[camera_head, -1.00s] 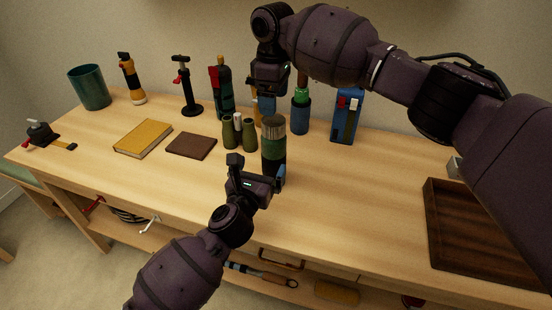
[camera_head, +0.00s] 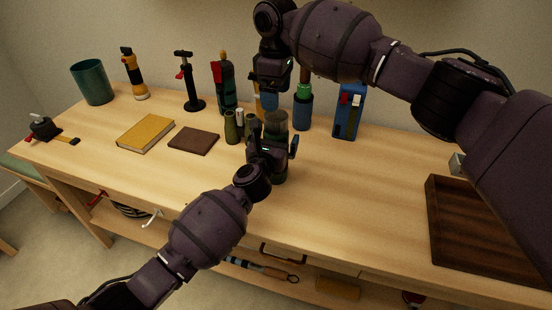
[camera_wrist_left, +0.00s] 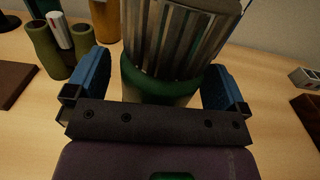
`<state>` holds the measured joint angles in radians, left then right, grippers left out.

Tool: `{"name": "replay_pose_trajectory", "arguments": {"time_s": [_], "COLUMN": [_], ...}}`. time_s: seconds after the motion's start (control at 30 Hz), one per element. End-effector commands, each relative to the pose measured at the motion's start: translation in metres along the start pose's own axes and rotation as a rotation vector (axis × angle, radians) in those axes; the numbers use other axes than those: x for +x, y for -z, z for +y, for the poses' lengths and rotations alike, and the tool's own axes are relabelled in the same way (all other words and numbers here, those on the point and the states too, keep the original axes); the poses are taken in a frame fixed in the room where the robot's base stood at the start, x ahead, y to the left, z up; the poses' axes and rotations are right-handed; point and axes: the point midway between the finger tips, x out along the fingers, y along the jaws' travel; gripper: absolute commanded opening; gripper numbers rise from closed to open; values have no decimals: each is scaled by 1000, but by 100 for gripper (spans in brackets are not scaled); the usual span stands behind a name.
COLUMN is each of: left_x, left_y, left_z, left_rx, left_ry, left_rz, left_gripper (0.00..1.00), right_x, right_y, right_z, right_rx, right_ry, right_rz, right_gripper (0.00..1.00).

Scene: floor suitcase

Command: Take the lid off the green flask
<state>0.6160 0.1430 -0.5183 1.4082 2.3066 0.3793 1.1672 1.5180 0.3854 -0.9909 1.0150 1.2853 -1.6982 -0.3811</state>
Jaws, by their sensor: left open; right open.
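The green flask (camera_head: 281,173) stands upright on the workbench, partly hidden behind my left gripper. Its ribbed grey lid (camera_head: 276,122) is on top; in the left wrist view the lid (camera_wrist_left: 180,35) sits above the green flask body (camera_wrist_left: 150,80). My left gripper (camera_head: 273,143) is open around the flask. In the left wrist view its blue finger pads (camera_wrist_left: 157,82) are on either side of the flask, with gaps visible. My right gripper (camera_head: 269,100) is open and points down, above and behind the flask in the picture.
Green binoculars (camera_head: 233,127) stand just left of the flask. Bottles, including a blue one (camera_head: 302,112), and a blue box (camera_head: 348,112) stand behind. A brown notebook (camera_head: 194,141) and yellow book (camera_head: 146,133) lie left. A wooden tray (camera_head: 436,215) is at right; the bench between is clear.

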Motion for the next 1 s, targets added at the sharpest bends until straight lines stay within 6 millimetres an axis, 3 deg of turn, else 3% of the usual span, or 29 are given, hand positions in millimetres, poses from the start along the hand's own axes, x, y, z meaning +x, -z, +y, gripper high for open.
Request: {"name": "replay_pose_trajectory", "arguments": {"time_s": [0.17, 0.77, 1.0], "left_x": [0, 0, 0], "left_y": [0, 0, 0], "left_z": [0, 0, 0], "left_rx": [0, 1, 1], "left_ry": [0, -1, -1], "left_rz": [0, 0, 0], "left_gripper": [97, 5, 5], "right_x": [0, 6, 8], "right_y": [0, 1, 5], "right_z": [0, -3, -6], "right_rx": [0, -1, 195], "right_ry": [0, 13, 30], "right_rz": [0, 3, 23], "right_gripper": [84, 84, 84]}}
